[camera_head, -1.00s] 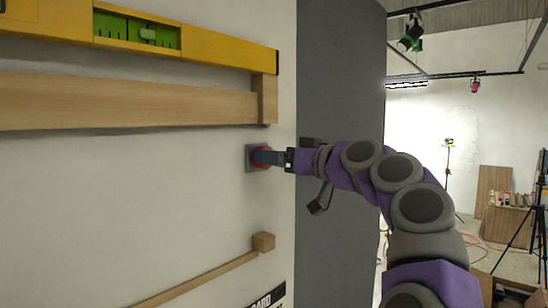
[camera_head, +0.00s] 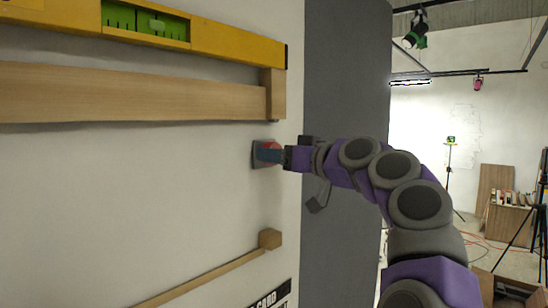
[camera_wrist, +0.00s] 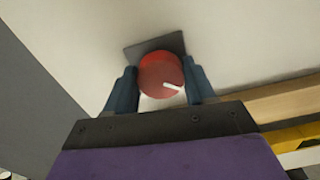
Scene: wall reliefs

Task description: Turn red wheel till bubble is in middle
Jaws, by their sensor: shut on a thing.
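The red wheel (camera_head: 273,146) sits on a small grey plate on the white wall. My gripper (camera_head: 266,154) reaches it from the right and is shut on it. In the wrist view the red wheel (camera_wrist: 160,74) lies between the two blue-grey fingers of my gripper (camera_wrist: 161,82), and its white mark points to the lower right. The yellow level (camera_head: 235,45) is at the upper left in the head view. Its green vial (camera_head: 122,17) shows a lighter bubble (camera_head: 157,25), a little right of the window's middle in the picture; the slanted view makes its exact offset unclear.
A wooden beam (camera_head: 130,92) with an end block runs under the level, above the wheel. A thin wooden strip (camera_head: 205,275) with a block lies below. A dark grey panel (camera_head: 340,75) stands right of the white wall. Tripods and boxes stand far behind at right.

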